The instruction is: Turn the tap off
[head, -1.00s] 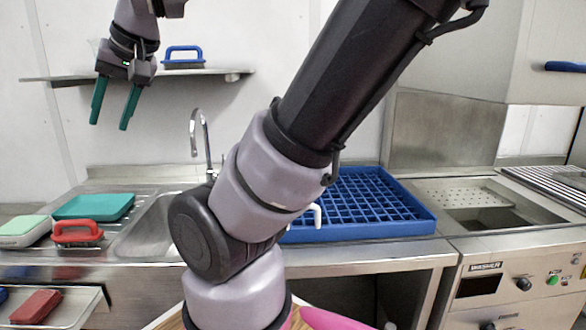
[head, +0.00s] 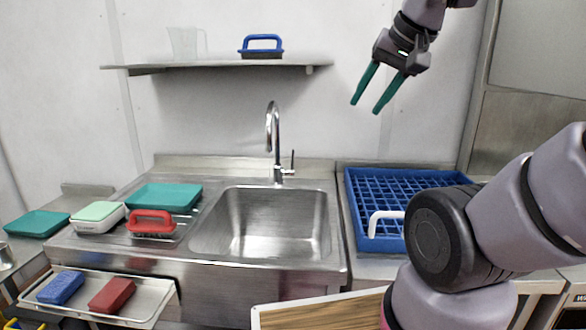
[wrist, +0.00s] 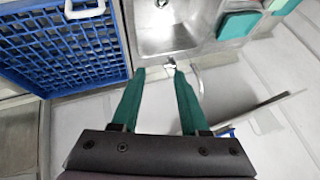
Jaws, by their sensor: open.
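The chrome tap (head: 273,140) stands behind the sink basin (head: 262,225), with a gooseneck spout and a small upright lever (head: 291,163) on its right side. I cannot make out any water running from it. My gripper (head: 366,106) is open and empty, high in the air to the right of the tap, above the blue rack. In the wrist view the green fingers of my gripper (wrist: 162,75) are spread apart, and the tap (wrist: 182,72) shows small beyond their tips, with the basin (wrist: 165,25) past it.
A blue rack (head: 352,222) with a white handle stands right of the sink. A shelf (head: 215,65) above holds a clear jug (head: 186,43) and a blue-handled brush (head: 262,48). Teal trays, a red-handled brush (head: 152,224) and a pale-lidded box (head: 97,217) sit on the left.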

